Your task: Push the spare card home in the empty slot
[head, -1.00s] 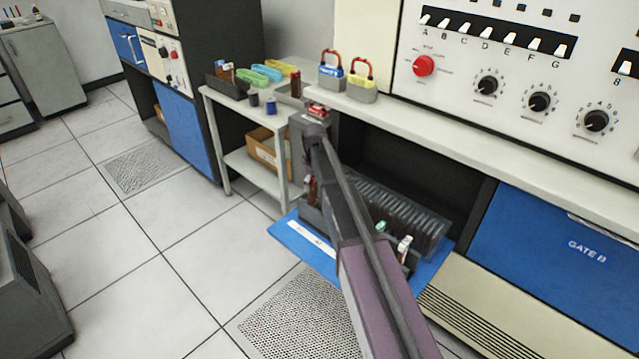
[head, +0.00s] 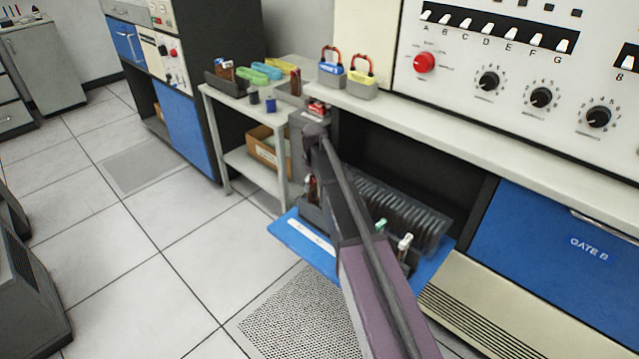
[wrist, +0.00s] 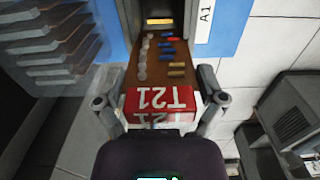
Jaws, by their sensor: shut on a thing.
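The spare card is a brown board (wrist: 162,73) with small coloured parts and a red T21 handle (wrist: 160,101). My gripper (wrist: 160,103) is shut on it, one finger at each side of the handle. In the wrist view the board's far end lines up with a dark slot (wrist: 161,19) beside a white A1 strip (wrist: 205,22); how deep it sits, I cannot tell. In the head view the card rack (head: 400,205) stands on a blue shelf (head: 293,242), and my arm hides part of it.
Green-handled (head: 381,225) and white-handled (head: 404,244) cards stand at the rack's near end. Clear fins (wrist: 45,60) stand left of the held card in the wrist view. A counter (head: 400,115) overhangs behind; a side table (head: 233,92) stands left.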

